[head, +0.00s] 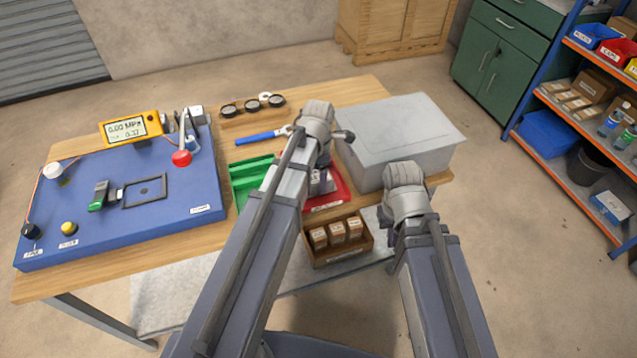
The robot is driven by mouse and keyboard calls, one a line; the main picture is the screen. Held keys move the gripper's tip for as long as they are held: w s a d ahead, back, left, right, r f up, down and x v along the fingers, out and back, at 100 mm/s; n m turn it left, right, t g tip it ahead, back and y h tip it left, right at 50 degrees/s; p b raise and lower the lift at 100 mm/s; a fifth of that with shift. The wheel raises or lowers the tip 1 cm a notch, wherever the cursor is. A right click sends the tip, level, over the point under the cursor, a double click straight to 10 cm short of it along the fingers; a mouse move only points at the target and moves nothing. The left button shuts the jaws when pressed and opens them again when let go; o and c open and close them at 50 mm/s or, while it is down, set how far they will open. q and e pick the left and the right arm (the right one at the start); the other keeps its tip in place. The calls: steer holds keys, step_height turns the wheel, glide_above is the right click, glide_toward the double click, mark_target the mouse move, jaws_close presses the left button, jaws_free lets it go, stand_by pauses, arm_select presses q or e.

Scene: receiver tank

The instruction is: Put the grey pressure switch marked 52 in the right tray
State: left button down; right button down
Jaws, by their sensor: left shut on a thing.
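My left gripper (320,145) is over the area of the red tray (343,188), largely hidden behind my own forearm. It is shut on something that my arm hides. Light grey parts (323,183) show beside the forearm at the red tray; I cannot tell whether they are the grey pressure switch, and no mark 52 is readable. The red tray is to the right of the green tray (245,171), and my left arm covers part of both. My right gripper (403,185) is in front of the grey box; its fingers are hidden.
A blue board (130,228) with a yellow gauge (130,128) fills the table's left. A large grey lidded box (400,130) stands at the right. A wooden box of small cartons (338,235) is in front. A blue-handled tool (257,137) and round gauges (253,105) lie behind.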

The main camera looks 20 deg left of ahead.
mark_target(318, 176)
arm_select(q)
steer(key=shift+f, duration=0.15)
steer(key=shift+f, duration=0.25)
jaws_free()
steer(key=shift+r, duration=0.1)
steer(key=shift+r, duration=0.15)
step_height(318, 176, up, 12)
steer(key=p, duration=1.2)
